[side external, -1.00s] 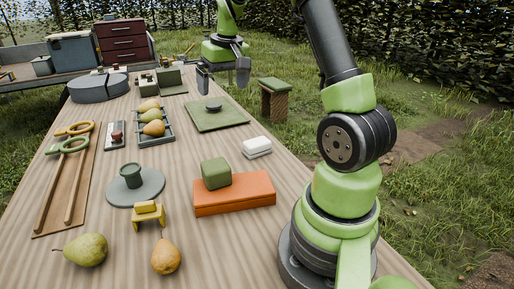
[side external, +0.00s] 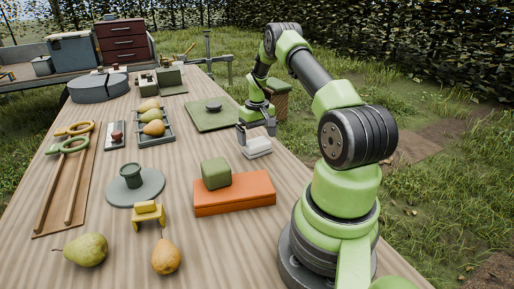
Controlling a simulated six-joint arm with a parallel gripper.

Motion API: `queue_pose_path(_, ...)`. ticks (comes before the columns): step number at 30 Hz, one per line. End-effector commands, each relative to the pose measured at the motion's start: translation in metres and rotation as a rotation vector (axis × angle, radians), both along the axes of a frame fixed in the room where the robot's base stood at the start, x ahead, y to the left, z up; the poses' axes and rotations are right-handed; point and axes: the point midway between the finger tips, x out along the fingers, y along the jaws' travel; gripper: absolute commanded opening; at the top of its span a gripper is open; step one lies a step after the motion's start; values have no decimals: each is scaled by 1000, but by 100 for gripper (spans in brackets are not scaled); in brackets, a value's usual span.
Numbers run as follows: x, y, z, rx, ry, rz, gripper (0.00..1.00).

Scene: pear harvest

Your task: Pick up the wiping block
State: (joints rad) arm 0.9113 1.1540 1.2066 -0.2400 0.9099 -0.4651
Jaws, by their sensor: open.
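The wiping block (side external: 258,149) appears to be the small white block with a greyish lower layer, lying on the table near its right edge. My gripper (side external: 256,133) is over the block, fingers pointing down and spread apart. One finger shows at the left of the block's upper end and the other above its right side. The fingers hide part of the block's far side. I cannot tell whether they touch it. Nothing is held.
An orange box (side external: 235,194) with a green block (side external: 216,173) on it stands nearer the camera. A green board (side external: 211,117) with a dark knob lies behind and left. Pears (side external: 86,249), a grey disc (side external: 150,188) and a wooden tray (side external: 50,215) are further left.

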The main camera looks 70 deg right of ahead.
Motion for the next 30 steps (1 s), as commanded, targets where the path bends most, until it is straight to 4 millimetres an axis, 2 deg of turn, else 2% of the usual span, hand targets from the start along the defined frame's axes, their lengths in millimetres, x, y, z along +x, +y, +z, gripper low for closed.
queue_pose_path(3,-1,3,-21,4,3,1,100)
queue_pose_path(6,-1,2,-31,0,2,0,100)
queue_pose_path(14,-1,2,-34,-2,1,-1,100)
queue_pose_path(15,-1,2,-34,-2,1,-1,95)
queue_pose_path(19,-1,2,-34,-2,1,-1,66)
queue_pose_path(26,-1,2,-33,-2,0,-1,66)
queue_pose_path(30,0,1,-23,-5,-1,0,66)
